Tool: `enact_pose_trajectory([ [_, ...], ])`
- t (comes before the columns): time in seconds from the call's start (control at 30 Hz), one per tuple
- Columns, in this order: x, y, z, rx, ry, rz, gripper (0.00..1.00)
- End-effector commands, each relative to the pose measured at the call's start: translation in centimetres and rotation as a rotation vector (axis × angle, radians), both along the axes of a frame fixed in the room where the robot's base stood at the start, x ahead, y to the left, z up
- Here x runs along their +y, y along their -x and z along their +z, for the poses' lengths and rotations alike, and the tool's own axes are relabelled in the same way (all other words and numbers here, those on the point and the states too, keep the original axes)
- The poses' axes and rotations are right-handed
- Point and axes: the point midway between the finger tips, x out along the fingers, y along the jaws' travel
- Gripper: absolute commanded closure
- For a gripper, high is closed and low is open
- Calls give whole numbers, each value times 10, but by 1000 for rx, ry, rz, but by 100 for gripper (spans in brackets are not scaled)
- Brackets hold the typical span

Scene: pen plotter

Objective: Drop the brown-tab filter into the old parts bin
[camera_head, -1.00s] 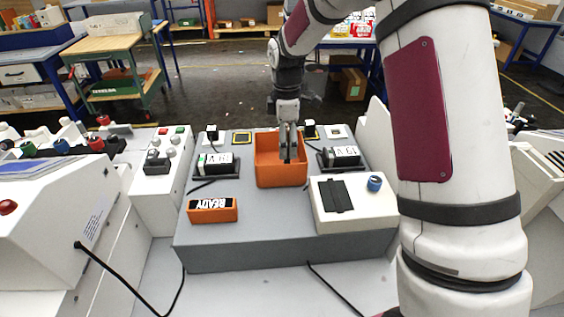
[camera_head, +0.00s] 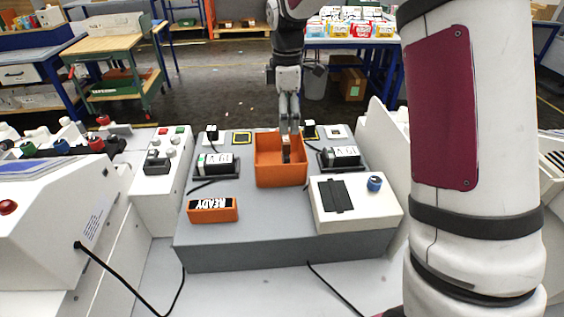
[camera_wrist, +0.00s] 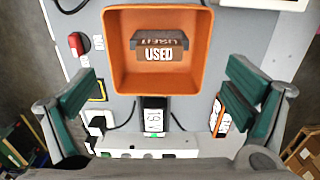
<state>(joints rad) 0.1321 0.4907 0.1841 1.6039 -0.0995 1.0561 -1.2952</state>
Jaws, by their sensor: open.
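The old parts bin is an open orange box (camera_head: 265,175) at the middle of the grey bench; it also shows in the wrist view (camera_wrist: 118,50). The brown-tab filter (camera_wrist: 160,48), a dark block with a brown face reading USED, is inside the bin walls in the wrist view. In the head view the filter (camera_head: 286,150) shows as a small dark and tan block below my fingers; I cannot tell whether it rests on the floor. My gripper (camera_head: 289,130) is above the bin. In the wrist view my gripper (camera_wrist: 160,85) has its green fingers wide apart and empty.
Black units with white labels stand left (camera_head: 217,164) and right (camera_head: 342,157) of the bin. An orange READY block (camera_head: 212,210) is front left. A white box (camera_head: 350,205) with a blue knob (camera_head: 374,183) is front right. Cables cross the bench front.

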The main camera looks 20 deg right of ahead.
Motion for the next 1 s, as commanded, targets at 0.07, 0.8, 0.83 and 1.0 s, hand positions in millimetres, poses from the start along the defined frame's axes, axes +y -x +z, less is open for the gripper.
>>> enact_pose_trajectory([
  [0.07,0,0,15,-3,0,0,4],
  [0.8,0,1,42,-2,0,-3,4],
  [0.83,0,3,45,-5,1,-11,4],
  [1.0,2,28,71,-46,14,-118,4],
])
